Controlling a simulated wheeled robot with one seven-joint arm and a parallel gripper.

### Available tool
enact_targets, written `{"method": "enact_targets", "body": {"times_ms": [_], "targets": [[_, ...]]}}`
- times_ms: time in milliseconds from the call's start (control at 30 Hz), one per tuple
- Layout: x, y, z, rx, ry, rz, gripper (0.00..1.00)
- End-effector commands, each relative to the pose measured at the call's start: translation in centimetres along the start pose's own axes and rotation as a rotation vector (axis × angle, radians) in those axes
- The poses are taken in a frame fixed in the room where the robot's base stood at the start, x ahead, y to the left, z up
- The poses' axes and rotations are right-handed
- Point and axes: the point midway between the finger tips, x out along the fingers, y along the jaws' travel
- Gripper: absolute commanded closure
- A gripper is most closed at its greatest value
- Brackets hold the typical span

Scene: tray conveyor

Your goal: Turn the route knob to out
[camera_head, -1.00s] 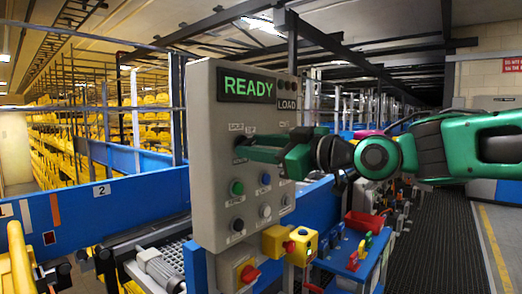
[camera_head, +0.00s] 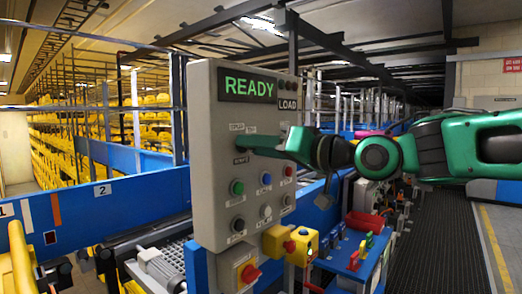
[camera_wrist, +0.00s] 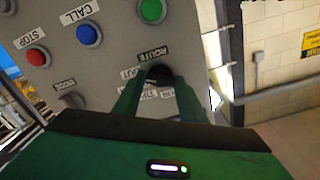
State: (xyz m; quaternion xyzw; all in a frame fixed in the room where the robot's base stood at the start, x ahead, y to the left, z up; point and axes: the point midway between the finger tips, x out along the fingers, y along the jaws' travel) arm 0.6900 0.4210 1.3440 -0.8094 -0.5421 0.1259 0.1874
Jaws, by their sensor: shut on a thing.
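My gripper (camera_wrist: 160,82) is shut on the knob, one green finger on each side. In the head view my gripper (camera_head: 250,146) reaches the panel from the right and hides the knob. The knob's pointer direction cannot be made out.
The panel also bears a green button (camera_wrist: 152,10), a blue CALL button (camera_wrist: 89,33), a red STOP button (camera_wrist: 38,56) and another knob (camera_wrist: 73,100). Below it are a yellow box with a red knob (camera_head: 289,246) and a blue stand (camera_head: 340,262). Blue conveyor sides run left.

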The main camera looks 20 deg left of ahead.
Motion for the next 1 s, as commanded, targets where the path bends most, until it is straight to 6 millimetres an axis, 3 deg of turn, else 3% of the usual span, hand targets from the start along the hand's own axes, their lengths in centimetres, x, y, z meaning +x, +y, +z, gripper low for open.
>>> {"method": "enact_targets", "body": {"times_ms": [733,767,800,1000], "targets": [[-0.1,0.31,-0.48,0.082,0.01,0.006,0.85],[-0.1,0.31,-0.47,0.082,0.01,0.006,0.55],[-0.1,0.29,-0.45,0.082,0.01,0.005,0.46],[-0.07,0.18,-0.26,0.083,0.006,0.003,0.44]]}}
